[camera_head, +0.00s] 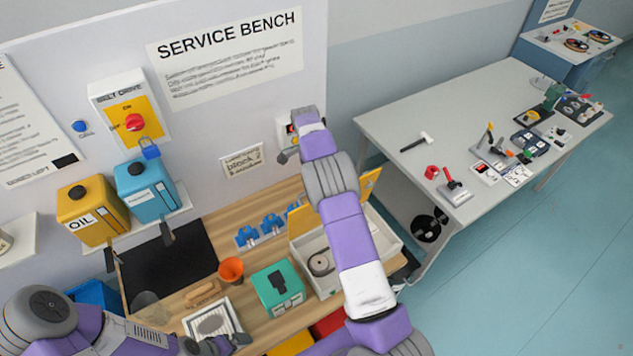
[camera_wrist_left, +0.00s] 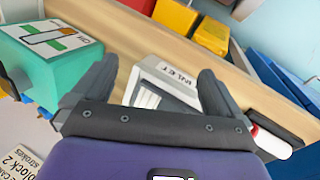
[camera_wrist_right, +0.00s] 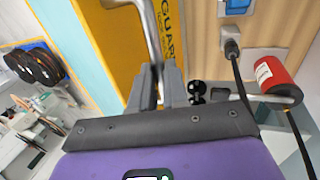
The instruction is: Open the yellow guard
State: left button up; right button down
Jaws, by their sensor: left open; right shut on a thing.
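The yellow guard (camera_wrist_right: 112,42) fills the middle of the right wrist view, lettered "GUARD", with a bent metal handle (camera_wrist_right: 148,22) across it. My right gripper (camera_wrist_right: 158,85) is shut on this handle. In the head view yellow guard parts (camera_head: 370,184) show either side of my right arm, above a pale open box (camera_head: 386,238). My left gripper (camera_wrist_left: 145,85) is open and empty, near the white inlet tray (camera_wrist_left: 160,88). How far the guard is open I cannot tell.
A teal box (camera_head: 277,290), an orange cup (camera_head: 231,270) and blue fittings (camera_head: 272,224) stand on the wooden bench. A red cylinder (camera_wrist_right: 275,78) and a plugged-in black cable (camera_wrist_right: 240,80) are right of my right gripper. A grey table (camera_head: 400,115) stands to the right.

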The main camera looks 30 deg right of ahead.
jog(key=shift+s+a+f, duration=0.1)
jog(key=shift+s+f, duration=0.1)
jog(key=shift+f, duration=0.25)
jog(key=c, duration=1.5)
grip_release()
jog(key=o, duration=0.4)
jog(key=shift+w, duration=0.25)
jog(key=shift+r, duration=0.25)
jog(key=shift+v, duration=3.7)
jog(key=shift+s, duration=0.1)
